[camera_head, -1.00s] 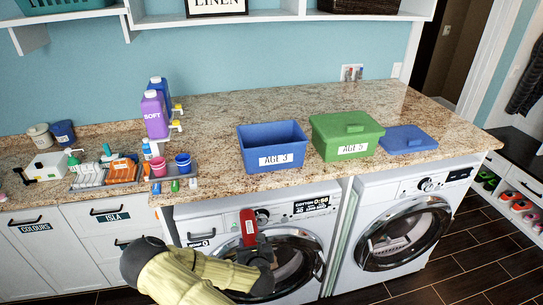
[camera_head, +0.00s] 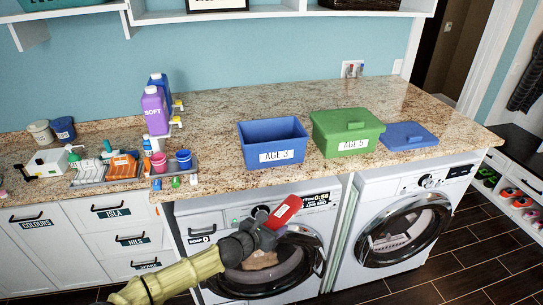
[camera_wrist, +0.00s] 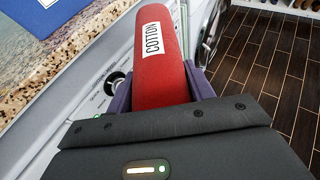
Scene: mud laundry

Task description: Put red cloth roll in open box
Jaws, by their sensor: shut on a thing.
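The red cloth roll (camera_head: 284,211) is held in my gripper (camera_head: 264,226) in front of the left washing machine, below the counter edge. In the wrist view the roll (camera_wrist: 160,60) carries a white label reading COTTON, and my gripper (camera_wrist: 160,92) is shut on it with a finger on each side. The open blue box (camera_head: 273,155), labelled AGE 3, stands on the counter above and behind the roll, apart from it. Its inside is partly visible, and I see nothing in it.
A closed green box (camera_head: 346,146) labelled AGE 5 and a blue lid (camera_head: 410,135) lie right of the open box. Bottles (camera_head: 154,110) and a tray with cups (camera_head: 174,171) stand to the left. The counter's front edge (camera_head: 250,187) lies between roll and box.

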